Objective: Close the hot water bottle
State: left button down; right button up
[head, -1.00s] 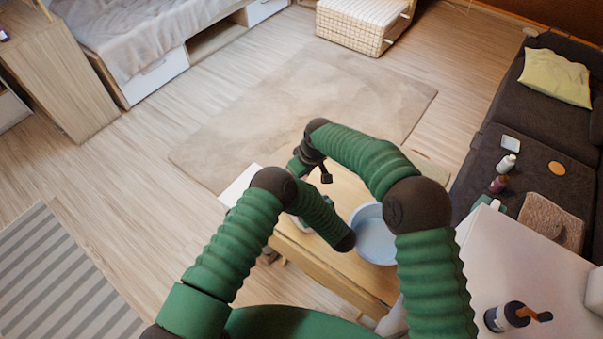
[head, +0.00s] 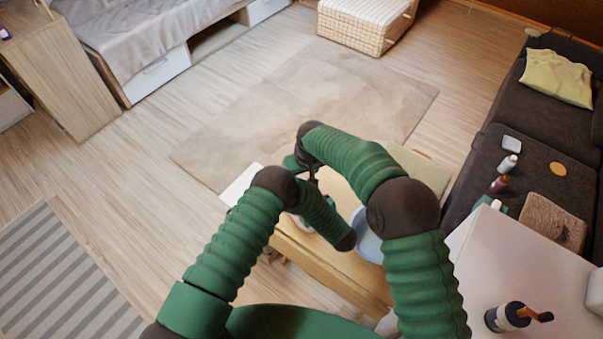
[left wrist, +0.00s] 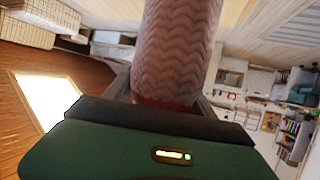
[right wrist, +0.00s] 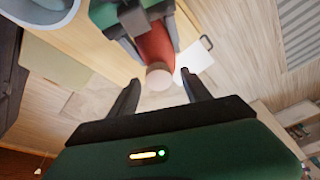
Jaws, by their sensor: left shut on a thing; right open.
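The hot water bottle has a ribbed pinkish-grey surface (left wrist: 175,45) in the left wrist view, with a red band at the jaws. My left gripper (left wrist: 165,97) is shut on it. In the right wrist view a red part of it (right wrist: 156,45) sticks out from the left gripper and ends in a pale round piece (right wrist: 159,77). I cannot tell whether this is a stopper. My right gripper (right wrist: 159,84) is open, with its fingertips on either side of the pale end and gaps visible on both sides. In the head view my arms hide most of the bottle.
A wooden table (head: 335,270) lies under my arms, with a light blue basin (head: 368,240) partly behind my right arm.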

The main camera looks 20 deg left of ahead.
notch_tip(320, 180, up, 4)
jog(key=shift+r, duration=0.25)
jog(key=shift+o, duration=0.3)
jog(key=o, duration=0.5)
pick_arm(q)
jog(key=shift+c, duration=1.2)
grip_release()
pick_arm(e)
jog(key=v, duration=1.1)
jog(key=shift+r, duration=0.35)
